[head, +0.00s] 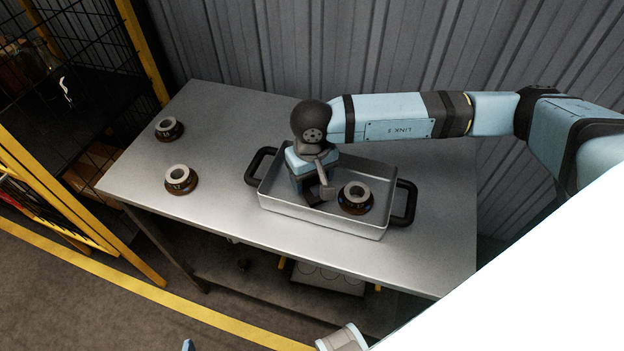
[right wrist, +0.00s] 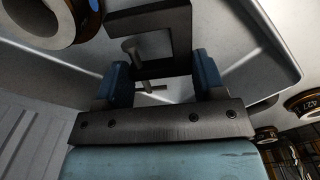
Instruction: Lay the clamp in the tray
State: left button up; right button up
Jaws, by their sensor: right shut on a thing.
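The tray (head: 335,222) is a shallow metal pan with black handles, standing on the table. My right gripper (head: 313,195) is inside the tray's outline, over its left part, pointing down. In the right wrist view the gripper (right wrist: 162,80) is shut on the clamp (right wrist: 150,22), a dark C-shaped frame with a grey screw and cross bar between the fingers. In the head view the gripper and arm hide much of the clamp. Whether the clamp touches the tray floor is hard to tell.
A dark ring mould with a pale top (head: 356,198) sits in the tray's right part, close to the gripper. Two similar moulds (head: 180,179) (head: 169,129) stand on the table (head: 225,140) to the left. A corrugated wall (head: 270,45) is behind; a yellow-framed cage (head: 60,150) is at left.

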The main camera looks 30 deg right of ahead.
jog(key=shift+f, duration=0.75)
jog(key=shift+f, duration=0.1)
jog(key=o, duration=1.1)
